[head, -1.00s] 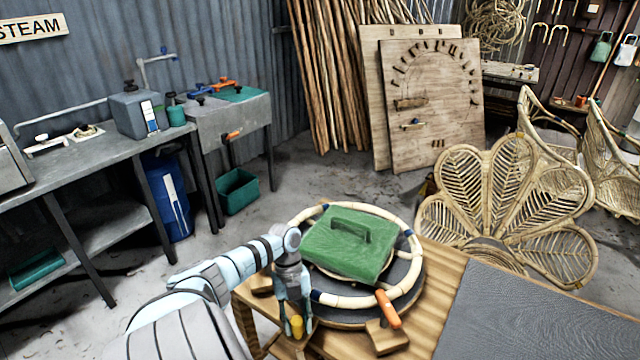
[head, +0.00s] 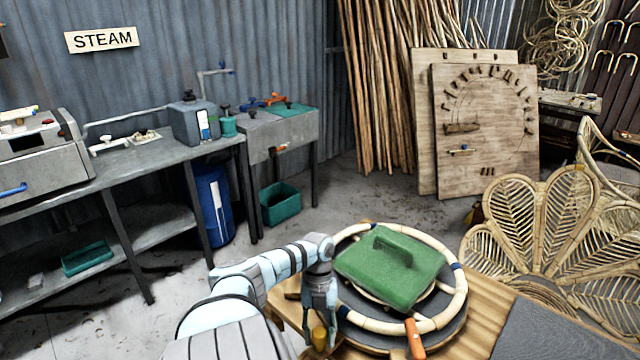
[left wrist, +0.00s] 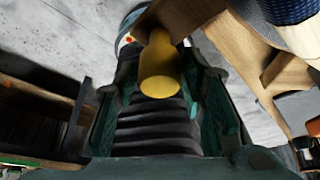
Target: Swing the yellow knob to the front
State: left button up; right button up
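The yellow knob (head: 319,338) stands at the left front edge of the round bending jig, on the wooden bench. My left gripper (head: 320,327) points down over it. In the left wrist view the yellow knob (left wrist: 159,68) sits between the two spread fingers of my left gripper (left wrist: 160,85), with gaps visible on both sides. The round jig (head: 455,325) carries a pale rattan ring (head: 459,290) and a green block with a handle (head: 390,265). My right gripper is not in view.
An orange handle (head: 415,338) stands at the jig's front right. A dark grey mat (head: 560,335) lies on the bench at right. A rattan chair back (head: 530,220) rises behind it. A metal workbench (head: 150,165) is at left, with open floor between.

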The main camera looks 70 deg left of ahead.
pick_arm(q)
jog(key=shift+o, duration=0.7)
jog(key=v, duration=1.2)
jog(key=shift+w, duration=0.1)
